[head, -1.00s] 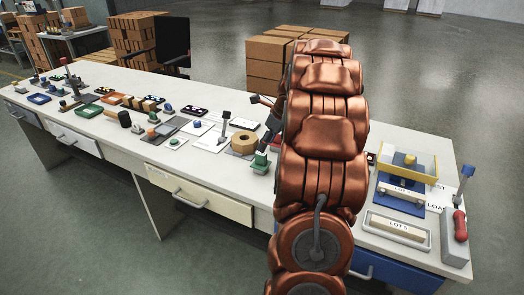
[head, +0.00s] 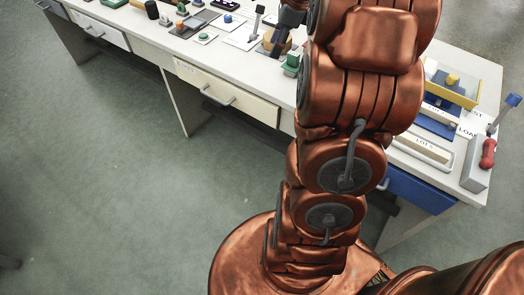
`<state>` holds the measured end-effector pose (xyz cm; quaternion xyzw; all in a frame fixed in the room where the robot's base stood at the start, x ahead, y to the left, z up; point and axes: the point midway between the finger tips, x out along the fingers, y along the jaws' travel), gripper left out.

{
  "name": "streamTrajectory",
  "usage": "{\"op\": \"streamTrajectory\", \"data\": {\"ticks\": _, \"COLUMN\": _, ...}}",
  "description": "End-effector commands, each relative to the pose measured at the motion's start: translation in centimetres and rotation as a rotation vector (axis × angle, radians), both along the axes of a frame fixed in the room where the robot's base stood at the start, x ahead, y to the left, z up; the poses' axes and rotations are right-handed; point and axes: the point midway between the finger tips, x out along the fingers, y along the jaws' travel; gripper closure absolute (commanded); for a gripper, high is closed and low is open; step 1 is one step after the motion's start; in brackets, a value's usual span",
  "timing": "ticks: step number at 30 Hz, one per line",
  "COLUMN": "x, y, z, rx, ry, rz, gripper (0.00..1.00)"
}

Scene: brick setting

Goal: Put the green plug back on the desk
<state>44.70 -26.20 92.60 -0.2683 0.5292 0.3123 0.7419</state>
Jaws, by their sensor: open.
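A green plug-like piece (head: 291,64) stands on the white desk (head: 250,72) near its front edge, just left of my arm. My gripper (head: 280,40) is open, at the top of the head view, just above and behind that green piece in the picture. My arm hides part of the gripper, and I cannot tell whether it touches anything. Smaller green pieces (head: 203,37) sit further left on the desk.
A tan ring (head: 268,40) lies partly hidden behind my gripper. A tool holder (head: 252,34) stands to its left. Drawers (head: 225,92) line the desk's front.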

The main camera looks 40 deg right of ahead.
Motion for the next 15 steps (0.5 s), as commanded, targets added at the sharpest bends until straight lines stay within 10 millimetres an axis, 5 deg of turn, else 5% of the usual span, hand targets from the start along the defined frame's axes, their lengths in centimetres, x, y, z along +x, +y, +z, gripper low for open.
{"op": "streamTrajectory", "data": {"ticks": 1, "x": -0.5, "y": 3.1, "z": 0.1, "rx": -0.025, "ry": 0.005, "rz": 0.131, "gripper": 0.50}}
{"op": "streamTrajectory", "data": {"ticks": 6, "x": -3.8, "y": 11.4, "z": -0.7, "rx": -0.085, "ry": 0.027, "rz": 0.570, "gripper": 0.50}}
{"op": "streamTrajectory", "data": {"ticks": 15, "x": -13.1, "y": 21.8, "z": -2.8, "rx": -0.152, "ry": 0.042, "rz": 1.354, "gripper": 0.50}}
